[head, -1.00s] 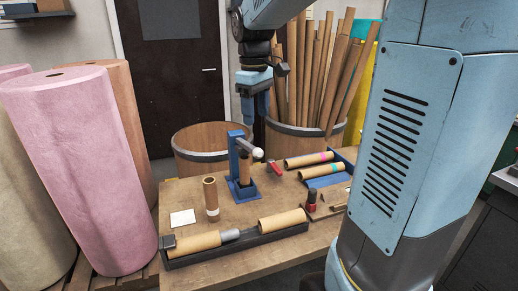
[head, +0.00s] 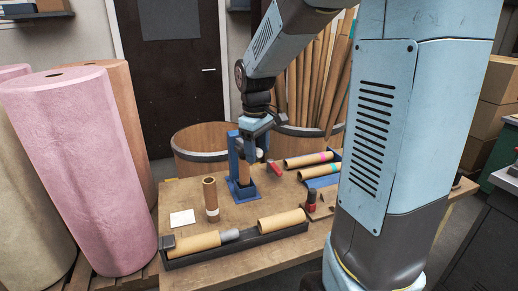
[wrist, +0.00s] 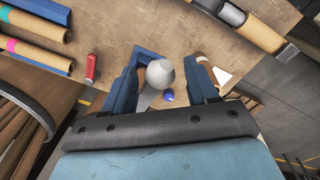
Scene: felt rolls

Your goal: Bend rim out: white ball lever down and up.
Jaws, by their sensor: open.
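The blue lever press (head: 234,160) stands on the workbench, with a tan cardboard tube (head: 245,172) upright in it. Its lever ends in a white ball (head: 260,154). My gripper (head: 257,149) is at the ball, pointing down and open. In the wrist view the white ball (wrist: 160,73) sits between my two spread blue fingers, with a visible gap on each side. The grey lever arm runs below the ball there. The tube's rim is too small to judge in the head view.
A red-handled tool (head: 273,168) lies right of the press. A standing tube (head: 210,197) and a white card (head: 182,218) are at left. A black trough (head: 234,247) with rolls lies in front. Banded tubes (head: 308,160) lie at right. Barrels (head: 200,150) stand behind.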

